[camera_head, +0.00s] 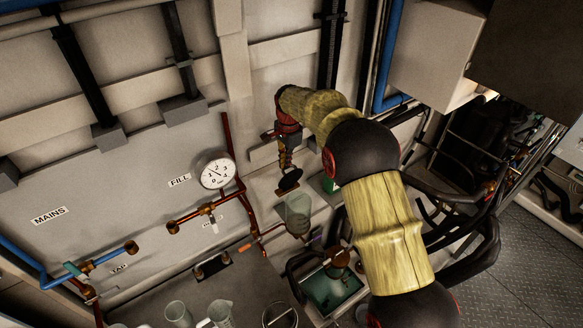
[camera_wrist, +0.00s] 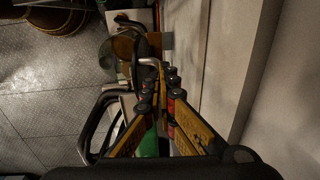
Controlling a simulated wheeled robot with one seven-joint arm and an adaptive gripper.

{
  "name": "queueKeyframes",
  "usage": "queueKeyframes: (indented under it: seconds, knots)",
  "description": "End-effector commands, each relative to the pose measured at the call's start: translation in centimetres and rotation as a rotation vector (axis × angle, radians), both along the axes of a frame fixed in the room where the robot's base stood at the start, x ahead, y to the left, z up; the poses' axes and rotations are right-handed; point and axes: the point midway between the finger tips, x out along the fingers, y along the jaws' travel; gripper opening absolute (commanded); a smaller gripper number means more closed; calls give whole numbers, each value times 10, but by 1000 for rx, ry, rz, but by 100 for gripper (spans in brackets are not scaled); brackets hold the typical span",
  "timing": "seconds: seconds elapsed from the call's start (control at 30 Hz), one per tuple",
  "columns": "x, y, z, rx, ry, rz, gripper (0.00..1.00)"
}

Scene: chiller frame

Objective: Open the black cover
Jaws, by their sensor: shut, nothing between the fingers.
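My gripper (camera_head: 287,163) points down from the end of my arm in the head view. Its yellow and black fingers also show in the wrist view (camera_wrist: 159,82), where they come together at the tips with nothing seen between them. A dark, rounded piece (camera_head: 289,181), which looks like the black cover, is right at the fingertips in the head view, just above a clear greenish container (camera_head: 298,212). I cannot tell whether the fingers touch it. In the wrist view, dark and brownish parts lie beyond the tips, and the fingers hide some of them.
A white gauge (camera_head: 216,172) and copper pipes with valves are left of my gripper. A teal-bottomed basin (camera_head: 332,290) stands below right, with thick black hoses around it. Clear jugs (camera_head: 221,313) stand at the bottom. A pale wall (camera_wrist: 225,60) is close on the right in the wrist view.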

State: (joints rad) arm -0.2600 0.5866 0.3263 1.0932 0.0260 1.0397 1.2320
Motion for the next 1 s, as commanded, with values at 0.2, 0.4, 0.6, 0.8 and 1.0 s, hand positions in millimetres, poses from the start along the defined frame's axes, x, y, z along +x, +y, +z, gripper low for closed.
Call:
queueKeyframes:
  seconds: [0.2, 0.4, 0.6, 0.8, 1.0]
  knots:
    - [-13, -4, -27, -13, 45, 1, 14]
    - [-13, -4, -27, -13, 47, 0, 26]
    - [-12, -4, -25, -11, 42, 0, 27]
    - [-12, -4, -25, -12, 43, 0, 27]
    - [-3, 2, -16, -11, 40, 1, 27]
